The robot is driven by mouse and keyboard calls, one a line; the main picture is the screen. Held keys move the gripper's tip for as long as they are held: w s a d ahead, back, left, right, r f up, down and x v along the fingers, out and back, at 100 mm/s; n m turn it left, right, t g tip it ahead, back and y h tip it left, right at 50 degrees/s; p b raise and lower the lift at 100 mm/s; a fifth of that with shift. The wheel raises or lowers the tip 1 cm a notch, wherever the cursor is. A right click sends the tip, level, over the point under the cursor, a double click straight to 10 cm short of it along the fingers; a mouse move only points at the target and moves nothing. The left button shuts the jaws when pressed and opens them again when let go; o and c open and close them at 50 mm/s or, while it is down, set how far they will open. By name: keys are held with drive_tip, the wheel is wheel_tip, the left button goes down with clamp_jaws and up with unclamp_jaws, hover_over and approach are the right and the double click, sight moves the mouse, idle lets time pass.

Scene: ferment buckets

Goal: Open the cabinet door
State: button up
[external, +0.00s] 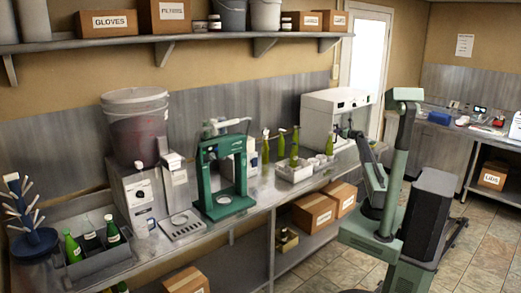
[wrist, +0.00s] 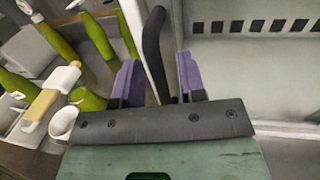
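The cabinet is a white box (external: 327,105) at the far right end of the steel counter in the external view. In the wrist view its pale front (wrist: 245,80) fills the right side, with a row of dark slots near the top. A dark curved handle (wrist: 152,42) stands at the left of that front. My gripper (wrist: 158,68) has its two purple fingers apart, with the handle between them and visible gaps on both sides. In the external view the arm reaches to the cabinet's right side, and the fingers are too small to make out.
Green bottles (wrist: 98,40) and white cups (wrist: 62,122) are left of my gripper in the wrist view. In the external view a white crate (external: 295,172) and a green bottling stand (external: 224,170) are on the counter. A shelf (external: 150,45) holds boxes and buckets above.

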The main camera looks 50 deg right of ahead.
drive_tip(key=shift+w, duration=0.3)
clamp_jaws()
